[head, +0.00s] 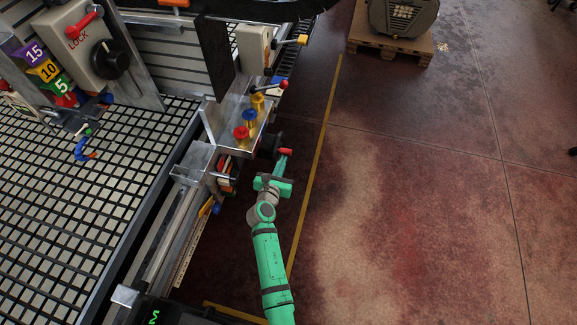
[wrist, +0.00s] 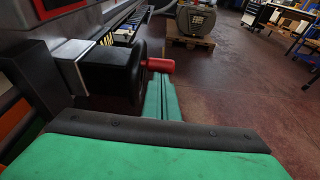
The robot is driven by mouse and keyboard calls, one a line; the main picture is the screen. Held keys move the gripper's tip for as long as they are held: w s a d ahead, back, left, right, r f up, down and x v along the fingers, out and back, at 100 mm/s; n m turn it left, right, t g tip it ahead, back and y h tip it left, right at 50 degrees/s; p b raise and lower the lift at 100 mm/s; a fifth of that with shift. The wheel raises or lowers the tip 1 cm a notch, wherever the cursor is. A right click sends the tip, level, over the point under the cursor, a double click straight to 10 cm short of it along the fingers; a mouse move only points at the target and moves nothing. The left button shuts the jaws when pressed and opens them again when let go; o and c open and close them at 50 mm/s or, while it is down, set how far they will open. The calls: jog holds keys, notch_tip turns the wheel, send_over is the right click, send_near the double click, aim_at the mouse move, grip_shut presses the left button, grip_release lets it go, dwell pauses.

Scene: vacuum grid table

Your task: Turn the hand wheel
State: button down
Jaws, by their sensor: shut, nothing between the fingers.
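The hand wheel (wrist: 112,78) is black and sits on a grey block at the table's side, left of centre in the wrist view. Its red handle (wrist: 160,65) sticks out to the right. In the head view the wheel (head: 268,144) is a small dark shape, and the red handle (head: 286,151) shows at my fingertips. My gripper (head: 283,160) is green and shut, with nothing between its fingers. In the wrist view the fingers (wrist: 159,88) end close beside the handle; I cannot tell whether they touch it. Part of the wheel's lower edge is hidden.
The black grid table (head: 120,190) fills the left side. A metal bracket with coloured knobs (head: 243,135) stands just left of the wheel. A motor on a wooden pallet (head: 390,45) is at the back.

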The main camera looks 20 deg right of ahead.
jog(key=shift+s+d+f, duration=0.1)
jog(key=f+v, duration=0.1)
jog(key=v, duration=1)
jog(key=shift+s+a, duration=0.2)
jog(key=shift+s, duration=0.15)
jog(key=shift+r, duration=0.1)
